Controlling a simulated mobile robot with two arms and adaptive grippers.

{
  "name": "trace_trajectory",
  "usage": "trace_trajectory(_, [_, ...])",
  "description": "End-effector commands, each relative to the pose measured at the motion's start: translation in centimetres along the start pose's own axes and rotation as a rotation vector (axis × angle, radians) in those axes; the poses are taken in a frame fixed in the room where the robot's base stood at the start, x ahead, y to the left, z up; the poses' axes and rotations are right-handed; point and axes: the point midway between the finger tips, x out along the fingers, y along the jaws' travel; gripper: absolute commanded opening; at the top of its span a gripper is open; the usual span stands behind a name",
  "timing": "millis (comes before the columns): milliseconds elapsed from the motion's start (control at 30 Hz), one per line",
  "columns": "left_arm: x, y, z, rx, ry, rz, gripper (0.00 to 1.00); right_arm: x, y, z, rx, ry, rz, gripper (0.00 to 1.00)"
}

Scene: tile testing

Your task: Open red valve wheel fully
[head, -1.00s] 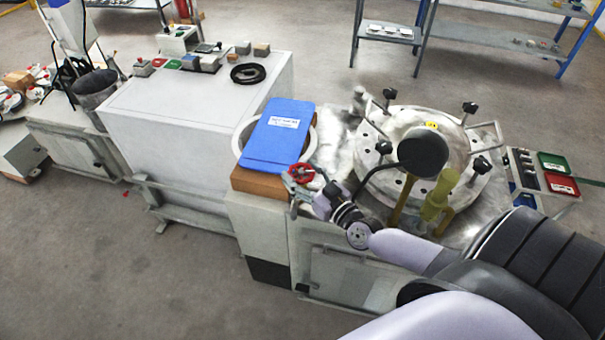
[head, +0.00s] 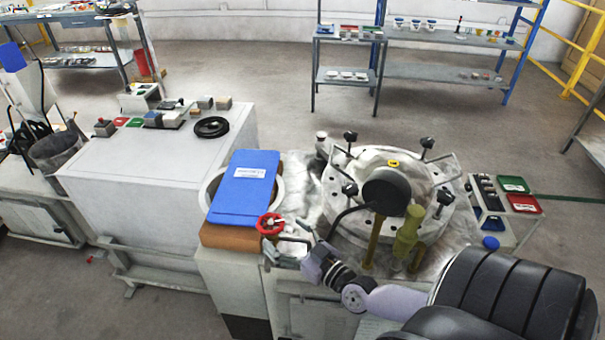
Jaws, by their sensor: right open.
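The red valve wheel (head: 270,223) is a small red ring at the front of the bench, by the corner of a brown block. My right gripper (head: 289,243) is open and empty, just below and to the right of the wheel, with its fingers pointing toward it. A small gap seems to show between the fingers and the wheel's rim, but I cannot tell the depth. The valve body under the wheel is partly hidden by the gripper. My left gripper is not in view.
A blue clipboard (head: 243,190) lies over a pale ring on the brown block (head: 228,236), beside the wheel. A round metal vessel (head: 345,215) with black knobs and olive-coloured posts stands behind my right forearm. A white cabinet (head: 150,150) stands to the left.

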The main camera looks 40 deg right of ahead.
Motion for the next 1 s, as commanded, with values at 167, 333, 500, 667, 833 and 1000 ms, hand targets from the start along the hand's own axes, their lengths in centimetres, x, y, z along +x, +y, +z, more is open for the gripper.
trace_trajectory(167, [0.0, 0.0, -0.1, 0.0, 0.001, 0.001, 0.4, -3.7, 0.0, 0.1, -0.001, -0.004, -0.001, 0.81])
trace_trajectory(333, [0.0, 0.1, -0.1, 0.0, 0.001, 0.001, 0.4, -5.9, 0.0, 0.0, -0.001, -0.001, 0.0, 0.81])
trace_trajectory(500, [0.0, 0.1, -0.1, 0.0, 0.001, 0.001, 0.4, -6.7, 0.0, -0.1, 0.0, 0.001, 0.0, 0.81])
trace_trajectory(667, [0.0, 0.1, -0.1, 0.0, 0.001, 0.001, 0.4, -6.8, 0.0, -0.1, 0.0, 0.001, 0.0, 0.81])
trace_trajectory(833, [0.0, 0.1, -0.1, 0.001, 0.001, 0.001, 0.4, -6.8, 0.0, -0.1, 0.0, 0.001, -0.001, 0.81])
trace_trajectory(1000, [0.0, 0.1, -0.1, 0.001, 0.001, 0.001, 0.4, -6.8, 0.0, -0.1, 0.0, 0.001, 0.0, 0.81])
